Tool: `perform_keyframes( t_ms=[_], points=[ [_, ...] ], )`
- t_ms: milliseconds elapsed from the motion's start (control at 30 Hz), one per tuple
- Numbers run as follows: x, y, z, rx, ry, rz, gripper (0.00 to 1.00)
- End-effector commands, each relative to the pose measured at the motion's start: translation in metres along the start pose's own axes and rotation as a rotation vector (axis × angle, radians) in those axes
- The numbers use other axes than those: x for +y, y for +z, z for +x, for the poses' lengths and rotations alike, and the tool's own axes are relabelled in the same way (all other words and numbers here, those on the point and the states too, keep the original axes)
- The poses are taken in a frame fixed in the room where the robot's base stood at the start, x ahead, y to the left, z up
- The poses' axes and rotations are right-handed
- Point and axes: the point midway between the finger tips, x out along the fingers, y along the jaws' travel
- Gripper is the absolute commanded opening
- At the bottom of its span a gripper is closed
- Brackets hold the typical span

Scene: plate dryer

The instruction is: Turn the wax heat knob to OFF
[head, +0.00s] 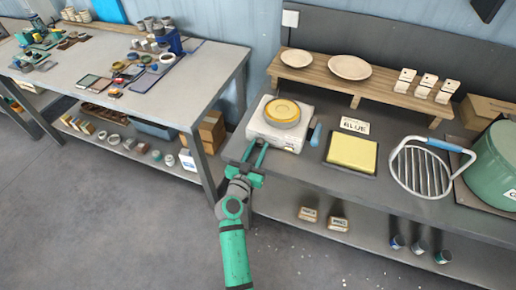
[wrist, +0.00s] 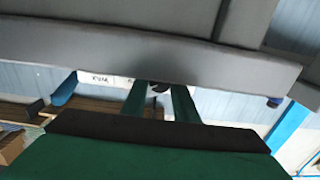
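The wax heater (head: 272,135) is a white box on the bench, with a round pot of yellow wax (head: 282,111) on top. Its front label shows upside down in the wrist view (wrist: 98,77). A small dark knob (wrist: 157,87) shows on the heater's front in the wrist view, between my two fingertips in the picture. My gripper (head: 256,146) is at the heater's front left, at the bench edge. It is open, with green fingers (wrist: 158,90) apart and nothing held. I cannot tell the gap to the knob. The knob's setting is too small to read.
The grey bench's front edge (wrist: 150,55) crosses close to my fingers. A blue handle (head: 316,135) is right of the heater, then a yellow pad (head: 351,153), a wire rack (head: 421,170) and a green pot (head: 495,160). A shelf with plates (head: 350,67) stands behind.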

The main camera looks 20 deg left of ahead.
Motion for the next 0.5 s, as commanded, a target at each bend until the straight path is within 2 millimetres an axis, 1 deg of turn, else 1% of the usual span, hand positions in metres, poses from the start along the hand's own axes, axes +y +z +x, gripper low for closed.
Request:
perform_keyframes(
  t_ms=[167,500],
  points=[
    [0.0009,0.0002,0.0,0.0,0.001,-0.026,0.04],
    [0.0021,0.0003,0.0,-0.001,0.002,-0.309,0.04]
  ],
)
